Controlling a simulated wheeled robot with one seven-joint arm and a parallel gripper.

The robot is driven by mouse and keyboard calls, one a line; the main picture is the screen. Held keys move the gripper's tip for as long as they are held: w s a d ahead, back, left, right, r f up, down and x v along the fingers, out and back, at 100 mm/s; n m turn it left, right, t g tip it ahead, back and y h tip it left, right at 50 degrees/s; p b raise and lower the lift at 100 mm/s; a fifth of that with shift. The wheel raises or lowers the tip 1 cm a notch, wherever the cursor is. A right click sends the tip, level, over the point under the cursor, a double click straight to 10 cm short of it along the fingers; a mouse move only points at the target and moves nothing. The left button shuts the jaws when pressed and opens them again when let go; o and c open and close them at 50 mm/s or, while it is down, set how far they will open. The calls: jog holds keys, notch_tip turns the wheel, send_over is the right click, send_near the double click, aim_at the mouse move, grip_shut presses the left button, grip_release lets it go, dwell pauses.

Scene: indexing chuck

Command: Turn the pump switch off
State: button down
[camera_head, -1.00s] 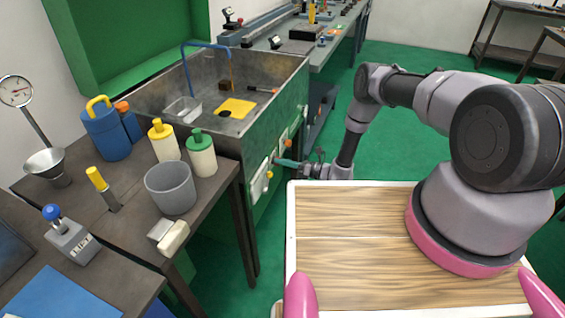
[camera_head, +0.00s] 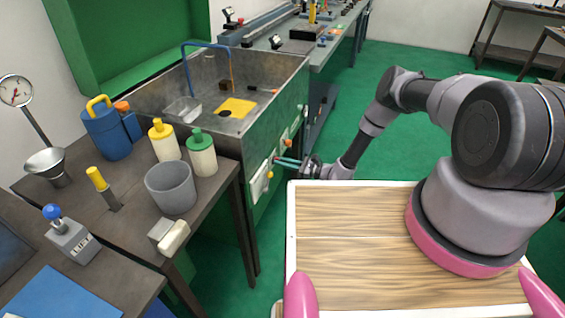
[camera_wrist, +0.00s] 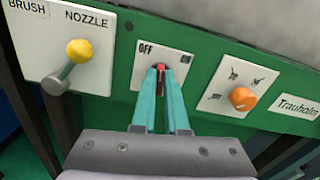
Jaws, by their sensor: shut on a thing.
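In the wrist view, the pump switch is a small red lever (camera_wrist: 161,82) on a white plate (camera_wrist: 146,75). The plate reads "Off" at its upper left; the label at its upper right is hard to read. My gripper (camera_wrist: 160,70) has two teal fingers, shut on the red lever from both sides. The fingers hide much of the lever, so I cannot tell which way it is set. In the head view, my gripper (camera_head: 276,160) reaches the front panel of the green and grey sink unit (camera_head: 262,190); the switch is too small to make out there.
Left of the switch, a "BRUSH / NOZZLE" plate bears a yellow-knobbed lever (camera_wrist: 78,52). Right of it is an orange knob (camera_wrist: 243,98) on another plate. A bench with a grey cup (camera_head: 171,188) and bottles stands left. Green floor right of the sink is open.

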jog(key=shift+n, duration=1.9)
jog(key=shift+f, duration=0.1)
jog(key=c, duration=0.9)
grip_release()
jog(key=shift+c, duration=0.2)
jog(key=shift+s+d, duration=0.1)
jog(key=v, duration=1)
jog(key=shift+d, duration=0.35)
jog(key=shift+s, duration=0.1)
